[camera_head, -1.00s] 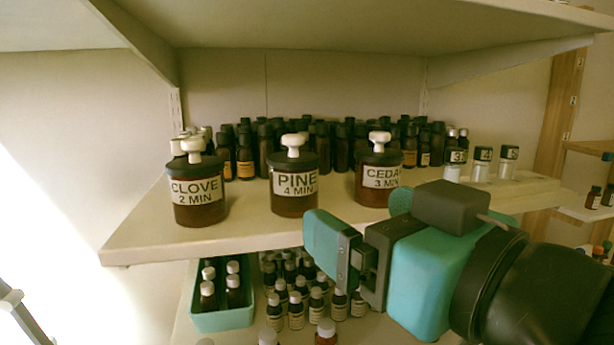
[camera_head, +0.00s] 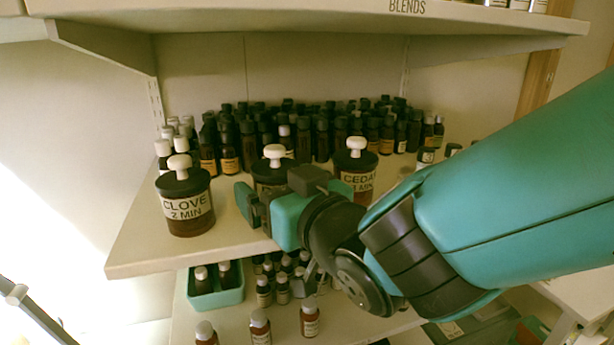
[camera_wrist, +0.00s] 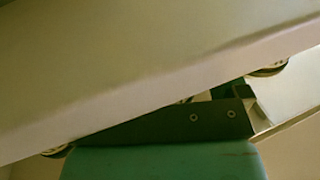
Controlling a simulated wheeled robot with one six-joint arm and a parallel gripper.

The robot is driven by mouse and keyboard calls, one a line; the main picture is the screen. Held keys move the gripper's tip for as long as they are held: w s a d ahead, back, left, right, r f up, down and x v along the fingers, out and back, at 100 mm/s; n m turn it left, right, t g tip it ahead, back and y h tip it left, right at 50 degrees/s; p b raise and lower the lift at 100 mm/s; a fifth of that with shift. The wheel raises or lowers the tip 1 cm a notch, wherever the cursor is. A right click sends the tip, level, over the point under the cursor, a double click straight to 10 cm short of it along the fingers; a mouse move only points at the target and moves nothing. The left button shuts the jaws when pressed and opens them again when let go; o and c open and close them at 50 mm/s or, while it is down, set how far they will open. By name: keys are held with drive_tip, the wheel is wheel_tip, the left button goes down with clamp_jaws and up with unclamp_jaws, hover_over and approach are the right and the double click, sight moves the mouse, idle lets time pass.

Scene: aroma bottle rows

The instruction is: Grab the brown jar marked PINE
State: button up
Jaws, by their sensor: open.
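The brown PINE jar (camera_head: 270,174) has a black lid and white knob. It stands upright between the other two jars on the middle shelf; my gripper hides its lower part and its label. My gripper (camera_head: 247,205) is open, in front of the jar near the shelf's front edge, with one teal finger showing to the left. I cannot tell whether it touches the jar. In the wrist view, the pale shelf (camera_wrist: 130,75) fills most of the picture above my gripper (camera_wrist: 165,125), and only small round parts of what may be jars peek past its edge.
The CLOVE jar (camera_head: 186,200) stands to the left and the CEDAR jar (camera_head: 356,170) close on the right. Several dark bottles (camera_head: 300,135) crowd behind. The upper shelf (camera_head: 320,30) hangs above. A teal tray (camera_head: 216,295) and small bottles (camera_head: 310,318) are below.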

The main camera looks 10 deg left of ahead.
drive_tip(key=shift+w+a, duration=0.1)
drive_tip(key=shift+w, duration=0.05)
drive_tip(key=c, duration=1.2)
